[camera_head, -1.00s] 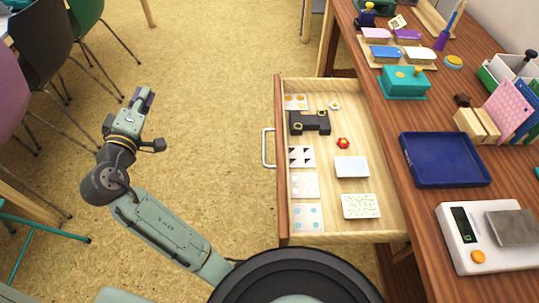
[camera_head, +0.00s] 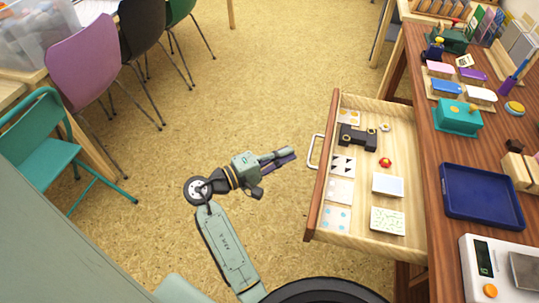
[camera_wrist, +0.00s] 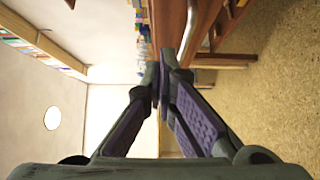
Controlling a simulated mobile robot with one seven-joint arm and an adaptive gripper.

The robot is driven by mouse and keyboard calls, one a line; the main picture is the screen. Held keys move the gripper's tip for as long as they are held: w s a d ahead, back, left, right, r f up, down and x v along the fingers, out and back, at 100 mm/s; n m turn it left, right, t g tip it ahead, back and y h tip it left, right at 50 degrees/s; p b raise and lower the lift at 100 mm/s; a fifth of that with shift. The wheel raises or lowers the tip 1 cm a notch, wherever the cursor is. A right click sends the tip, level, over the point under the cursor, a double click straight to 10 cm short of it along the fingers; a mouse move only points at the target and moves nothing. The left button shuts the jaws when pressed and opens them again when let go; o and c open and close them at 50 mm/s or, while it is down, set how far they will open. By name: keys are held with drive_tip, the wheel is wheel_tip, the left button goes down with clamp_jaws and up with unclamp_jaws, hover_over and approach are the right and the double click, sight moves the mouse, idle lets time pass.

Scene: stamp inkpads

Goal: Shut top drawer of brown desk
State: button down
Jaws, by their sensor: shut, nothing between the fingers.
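The top drawer (camera_head: 352,221) of the brown desk (camera_head: 420,185) is pulled well out in the head view. Its reddish-brown front faces left and carries a pale loop handle (camera_head: 311,152). Small cards, a dark stamp part and a red piece lie in the drawer. My gripper (camera_head: 292,155) is shut and empty, just left of the handle and apart from it, pointing toward the drawer front. In the wrist view the shut fingers (camera_wrist: 166,75) show at the middle, with brown desk wood and a metal handle (camera_wrist: 190,30) beyond them.
On the desk top stand a blue tray (camera_head: 482,217), a white scale (camera_head: 485,287), a teal box (camera_head: 457,116) and several stamps. Chairs, including a purple one (camera_head: 85,60) and a teal one (camera_head: 50,150), stand at the left. The floor between chairs and drawer is clear.

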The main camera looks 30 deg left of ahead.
drive_tip(key=w+d, duration=0.1)
drive_tip(key=w+d+p, duration=0.1)
drive_tip(key=d, duration=0.1)
drive_tip(key=w+d, duration=0.1)
drive_tip(key=d, duration=0.1)
drive_tip(key=shift+w+p, duration=0.1)
drive_tip(key=shift+p, duration=0.2)
drive_tip(key=shift+d, duration=0.1)
